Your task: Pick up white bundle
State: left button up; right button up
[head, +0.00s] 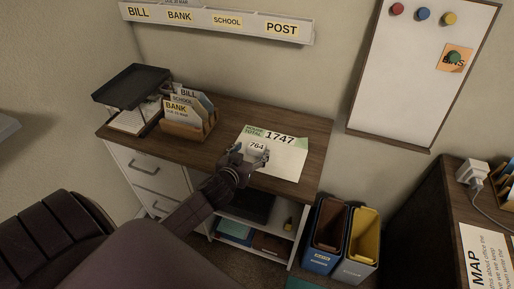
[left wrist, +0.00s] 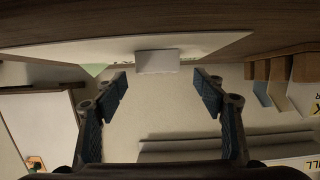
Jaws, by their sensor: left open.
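In the left wrist view, which is upside down, the bundle (left wrist: 158,62) shows beyond and between the open fingertips (left wrist: 161,80). A gap is visible between the bundle and each finger. My right gripper is in neither view.
A wooden sorter (head: 189,125) with BILL, SCHOOL and BANK cards stands left of the blotter, beside a dark tray rack (head: 131,86). Blue (head: 325,239) and grey (head: 357,246) bins stand on the floor at right. The desk's right end is mostly clear.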

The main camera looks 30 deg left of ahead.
aim_at(256, 147)
pick_arm(q)
jog(key=x, duration=0.4)
jog(key=shift+w+d+f, duration=0.1)
jog(key=shift+w+f, duration=0.05)
jog(key=shift+f, duration=0.15)
jog(key=c, duration=0.9)
jog(key=shift+c, duration=0.9)
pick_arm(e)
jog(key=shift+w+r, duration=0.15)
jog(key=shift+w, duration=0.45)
pick_arm(q)
jog(key=shift+r, duration=0.15)
